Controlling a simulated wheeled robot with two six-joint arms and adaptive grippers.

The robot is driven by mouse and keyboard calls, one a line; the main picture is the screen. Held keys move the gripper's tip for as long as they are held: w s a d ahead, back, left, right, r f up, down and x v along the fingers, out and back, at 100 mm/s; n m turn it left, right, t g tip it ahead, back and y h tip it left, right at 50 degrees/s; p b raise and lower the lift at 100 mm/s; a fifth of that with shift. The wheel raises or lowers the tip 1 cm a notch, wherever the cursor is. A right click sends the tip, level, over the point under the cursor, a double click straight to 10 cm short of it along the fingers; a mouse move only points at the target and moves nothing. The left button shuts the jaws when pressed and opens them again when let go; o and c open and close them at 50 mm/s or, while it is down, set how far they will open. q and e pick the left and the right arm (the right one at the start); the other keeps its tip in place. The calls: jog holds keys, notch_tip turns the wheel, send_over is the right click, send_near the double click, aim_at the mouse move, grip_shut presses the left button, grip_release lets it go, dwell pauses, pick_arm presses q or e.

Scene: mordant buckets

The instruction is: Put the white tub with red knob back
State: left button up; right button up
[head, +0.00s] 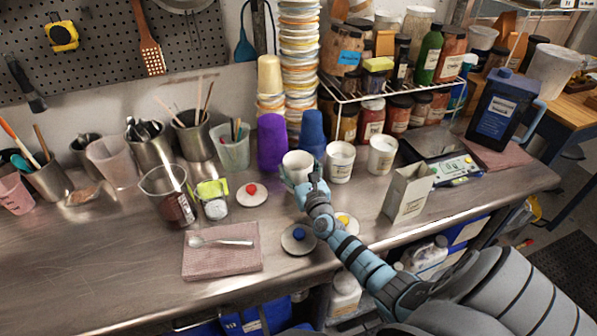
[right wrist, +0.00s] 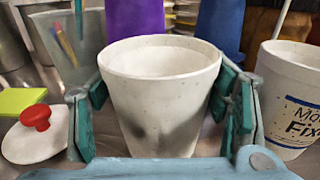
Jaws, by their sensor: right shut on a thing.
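My right gripper (head: 302,181) is shut around an open white tub (head: 296,160), which stands upright between the green finger pads in the right wrist view (right wrist: 160,95). Its base is hidden by my gripper in the head view, so I cannot tell whether it touches the bench. A white lid with a red knob (head: 252,194) lies on the bench to the left of the tub; it also shows at the left of the right wrist view (right wrist: 36,132). My left gripper is not in view.
Two more white tubs, a labelled one (head: 340,162) and another (head: 382,155), stand to the right. Purple (head: 271,142) and blue (head: 312,132) cups stand behind. Lids with blue (head: 298,238) and yellow (head: 343,220) knobs lie in front. A carton (head: 407,194) stands right.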

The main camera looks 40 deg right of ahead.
jog(key=shift+w+f, duration=0.1)
jog(key=shift+f, duration=0.1)
jog(key=o, duration=1.4)
jog(key=shift+c, duration=0.2)
jog(key=shift+r, duration=0.1)
jog(key=shift+r, duration=0.25)
jog(key=p+v, duration=0.2)
jog(key=v, duration=1)
jog(key=shift+a, duration=0.1)
jog(key=shift+f, duration=0.1)
